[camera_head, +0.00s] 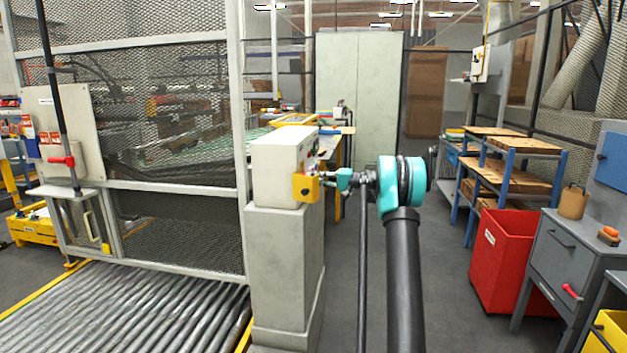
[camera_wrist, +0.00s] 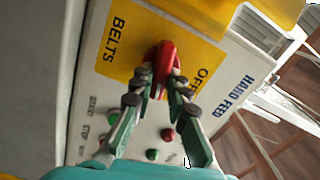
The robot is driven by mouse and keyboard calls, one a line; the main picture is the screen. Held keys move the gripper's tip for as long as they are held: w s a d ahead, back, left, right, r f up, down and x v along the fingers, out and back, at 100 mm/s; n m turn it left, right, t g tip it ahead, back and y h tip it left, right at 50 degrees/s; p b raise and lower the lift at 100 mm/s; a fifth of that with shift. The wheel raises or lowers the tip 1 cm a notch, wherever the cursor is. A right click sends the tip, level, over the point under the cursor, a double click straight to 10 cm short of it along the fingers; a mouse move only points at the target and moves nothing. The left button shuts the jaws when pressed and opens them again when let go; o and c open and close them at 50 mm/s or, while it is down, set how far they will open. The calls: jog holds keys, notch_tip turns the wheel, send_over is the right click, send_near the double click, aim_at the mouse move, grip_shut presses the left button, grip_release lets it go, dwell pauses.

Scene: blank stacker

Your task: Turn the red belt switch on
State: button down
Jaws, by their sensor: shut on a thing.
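The red belt switch (camera_wrist: 165,57) sits on a yellow plate (camera_wrist: 122,50) lettered BELTS and OFF in the wrist view. My gripper (camera_wrist: 160,86) has its fingertips on both sides of the switch's red handle and is shut on it. The fingertips hide part of the handle. In the head view my gripper (camera_head: 330,180) reaches left to the yellow plate (camera_head: 301,188) on a pale control box (camera_head: 278,160). The switch is too small there to read its position.
The box stands on a grey pedestal (camera_head: 276,260) beside a mesh cage (camera_head: 160,120) and a roller conveyor (camera_head: 130,310). Small red and green buttons (camera_wrist: 152,154) sit near the switch. A red bin (camera_head: 500,255) stands right; the floor between is clear.

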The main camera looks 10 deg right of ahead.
jog(key=shift+f+m, duration=0.1)
jog(key=shift+m, duration=1.2)
jog(key=c, duration=1.5)
grip_release()
jog(key=shift+d, duration=0.1)
jog(key=v, duration=1.2)
